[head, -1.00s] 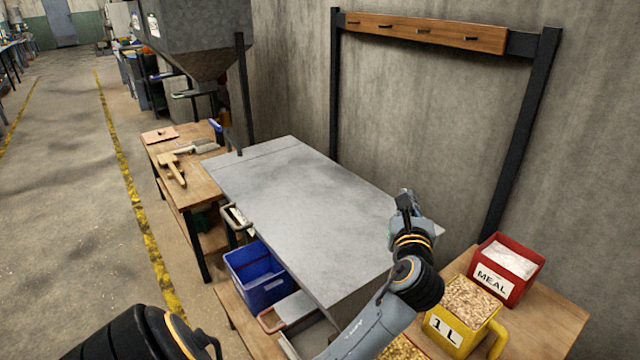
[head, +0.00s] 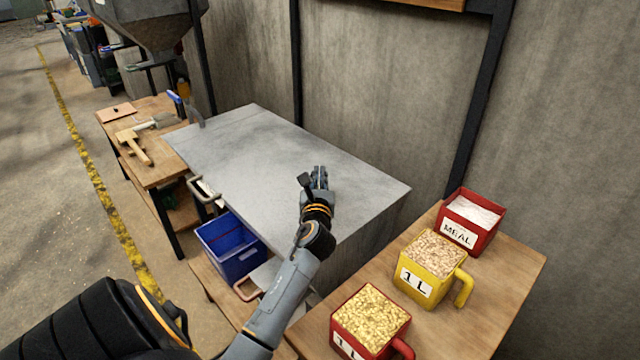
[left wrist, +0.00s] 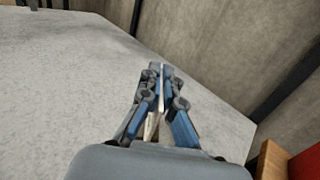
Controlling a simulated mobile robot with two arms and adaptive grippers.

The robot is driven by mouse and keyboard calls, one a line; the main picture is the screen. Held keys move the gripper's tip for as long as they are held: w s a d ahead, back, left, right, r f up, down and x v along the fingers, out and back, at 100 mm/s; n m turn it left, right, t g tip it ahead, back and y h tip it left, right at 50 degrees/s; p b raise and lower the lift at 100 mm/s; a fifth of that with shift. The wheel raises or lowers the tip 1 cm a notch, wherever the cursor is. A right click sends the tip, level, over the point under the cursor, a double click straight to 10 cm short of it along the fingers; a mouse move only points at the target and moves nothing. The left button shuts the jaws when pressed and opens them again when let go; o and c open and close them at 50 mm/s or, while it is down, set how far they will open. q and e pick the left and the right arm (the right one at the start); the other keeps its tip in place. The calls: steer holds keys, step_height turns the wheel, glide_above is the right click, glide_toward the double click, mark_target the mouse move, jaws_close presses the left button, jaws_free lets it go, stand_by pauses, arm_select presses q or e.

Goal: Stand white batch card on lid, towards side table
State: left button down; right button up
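The lid (head: 250,150) is a wide flat grey metal top in the middle of the head view; it also shows in the left wrist view (left wrist: 60,90). My left gripper (head: 319,180) is over the lid's near right part. In the left wrist view the fingers of my left gripper (left wrist: 161,80) are close together on a thin whitish strip, which looks like the white batch card (left wrist: 162,84) seen edge-on. Its face and writing do not show. I cannot tell whether it touches the lid. My right gripper is not in view.
A wooden table (head: 165,180) with a mallet (head: 135,143) stands left of the lid. Another wooden table (head: 500,262) at right bears a red MEAL box (head: 460,233), a yellow jug (head: 416,284) and a red jug (head: 345,343). A blue crate (head: 240,263) is below. Most of the lid is bare.

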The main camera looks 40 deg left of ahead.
arm_select(q)
steer(key=shift+d+f, duration=0.15)
steer(key=shift+f, duration=0.9)
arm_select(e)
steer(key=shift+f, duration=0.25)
arm_select(q)
steer(key=shift+f, duration=0.15)
steer(key=c, duration=1.5)
jaws_free()
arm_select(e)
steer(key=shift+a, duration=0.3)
arm_select(q)
steer(key=shift+r, duration=0.25)
steer(key=v, duration=0.7)
steer(key=shift+s+d+f+b, duration=0.1)
steer(key=shift+s+d+b, duration=0.05)
steer(key=shift+b, duration=0.25)
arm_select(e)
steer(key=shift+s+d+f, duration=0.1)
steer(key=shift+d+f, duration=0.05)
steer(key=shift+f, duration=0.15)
